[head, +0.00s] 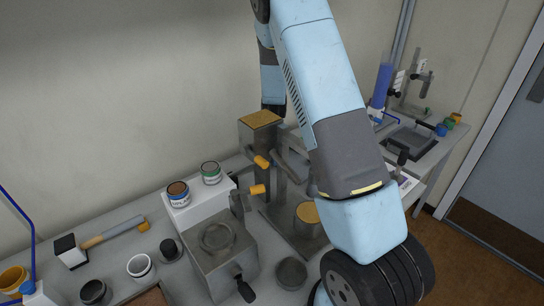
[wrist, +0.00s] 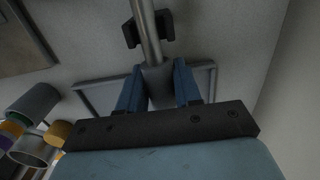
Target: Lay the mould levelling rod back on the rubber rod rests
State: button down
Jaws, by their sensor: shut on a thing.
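In the wrist view my gripper (wrist: 157,80) has its two blue fingers on either side of the grey metal rod (wrist: 148,38) and is shut on it. The rod runs from between the fingers up to the top edge of the picture. A black notched block (wrist: 132,33), which looks like a rubber rod rest, is at the rod beyond the fingers. I cannot tell whether the rod touches it or is above it. Only one such block shows clearly. In the head view my arm hides the gripper and the rod.
In the wrist view a thin grey frame (wrist: 90,97) lies near the fingers, with several cups (wrist: 35,103) at lower left. In the head view a grey press (head: 218,250), a paint-like tin (head: 178,193) and a hammer (head: 112,232) crowd the bench. A dark tray (head: 412,140) is at right.

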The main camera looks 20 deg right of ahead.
jog(key=c, duration=0.7)
grip_release()
notch_tip(320, 180, up, 14)
jog(key=shift+d+f, duration=0.15)
jog(key=shift+d, duration=0.1)
jog(key=shift+w, duration=0.1)
